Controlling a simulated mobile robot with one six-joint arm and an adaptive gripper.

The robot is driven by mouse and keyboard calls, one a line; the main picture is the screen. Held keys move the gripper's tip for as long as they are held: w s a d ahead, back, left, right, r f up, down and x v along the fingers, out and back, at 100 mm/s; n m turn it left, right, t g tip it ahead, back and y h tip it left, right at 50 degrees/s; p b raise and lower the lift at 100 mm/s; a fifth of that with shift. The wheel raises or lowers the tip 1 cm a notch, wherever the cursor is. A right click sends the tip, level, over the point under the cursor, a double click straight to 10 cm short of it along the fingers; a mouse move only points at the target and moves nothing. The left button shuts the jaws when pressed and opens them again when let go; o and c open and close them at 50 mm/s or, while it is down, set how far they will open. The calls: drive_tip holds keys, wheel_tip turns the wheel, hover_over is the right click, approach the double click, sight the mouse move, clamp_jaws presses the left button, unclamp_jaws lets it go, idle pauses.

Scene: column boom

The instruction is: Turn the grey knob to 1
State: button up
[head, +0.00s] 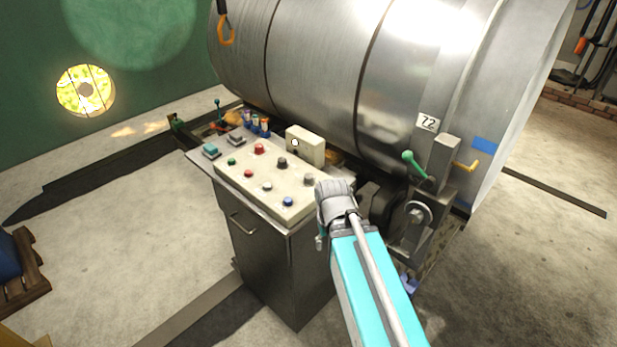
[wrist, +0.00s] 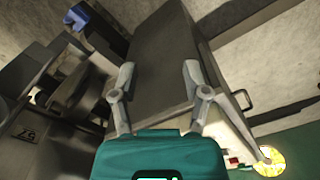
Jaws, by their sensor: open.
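The control panel (head: 265,173) lies on top of a grey cabinet and bears several coloured knobs and buttons. A grey knob (head: 309,180) sits at its right edge, close beside my arm's wrist; its pointer and markings are too small to read. A dark knob (head: 282,163) and a pale knob (head: 267,187) are nearby. My gripper (wrist: 157,75) is open and empty in the wrist view, its two fingers apart in front of the cabinet. In the head view my arm mostly hides it. The grey knob cannot be made out in the wrist view.
The cabinet (head: 265,262) has a drawer handle. A large metal drum (head: 320,70) stands behind the panel. A green-knobbed lever (head: 411,160) and a handwheel (head: 418,214) are to the right. Open floor (head: 120,220) lies to the left.

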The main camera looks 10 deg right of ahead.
sight(309, 175)
drive_tip(key=shift+o, duration=1.1)
drive_tip(key=shift+w+r, duration=0.1)
drive_tip(key=shift+w, duration=0.1)
drive_tip(key=w+r+m+p, duration=0.2)
drive_tip(key=w+r+p, duration=0.2)
drive_tip(key=w, duration=0.5)
drive_tip(key=w+r+m+p, duration=0.2)
drive_tip(key=w+r+p, duration=0.3)
drive_tip(key=w, duration=0.5)
drive_tip(key=w+r+m+p, duration=0.3)
drive_tip(key=w+r+p, duration=0.1)
drive_tip(key=w, duration=0.5)
drive_tip(key=shift+w+d+r+p, duration=0.15)
drive_tip(key=shift+d+p, duration=0.1)
drive_tip(key=shift+p, duration=0.05)
drive_tip(key=shift+f, duration=0.2)
drive_tip(key=f+b, duration=0.6)
drive_tip(key=b, duration=0.1)
drive_tip(key=f+b, duration=0.7)
drive_tip(key=shift+w+a+f, duration=0.15)
drive_tip(key=shift+a+f, duration=0.05)
